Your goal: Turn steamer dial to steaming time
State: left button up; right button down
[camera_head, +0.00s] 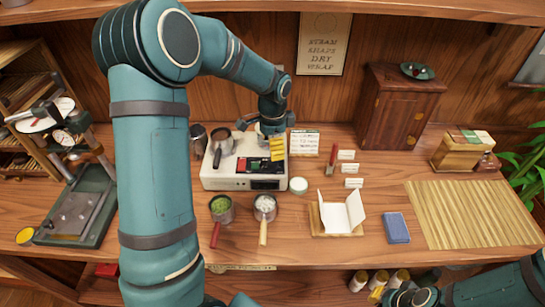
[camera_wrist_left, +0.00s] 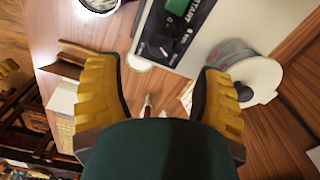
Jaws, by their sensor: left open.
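The steamer (camera_head: 225,178) is a white box on the table with a black front panel, a green display, and red and green buttons. In the left wrist view its panel (camera_wrist_left: 190,28) shows a round black dial (camera_wrist_left: 160,45) near the START lettering. I cannot make out the dial's setting. My left gripper (camera_head: 277,149) is over the right part of the steamer. Its yellow fingers are wide apart with nothing between them in the left wrist view (camera_wrist_left: 160,100), and the dial lies beyond the gap. My right arm (camera_head: 490,290) is low at the right; its gripper is unclear.
A small white jar (camera_head: 298,185) stands right of the steamer. A green-filled pan (camera_head: 221,205) and a white-filled pan (camera_head: 264,204) stand in front. A red-handled tool (camera_head: 331,160) and a wooden cabinet (camera_head: 395,105) are farther right. The bamboo mat (camera_head: 470,215) is empty.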

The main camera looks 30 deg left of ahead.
aim_at(272, 162)
pick_arm(q)
jog(key=shift+r, duration=2.45)
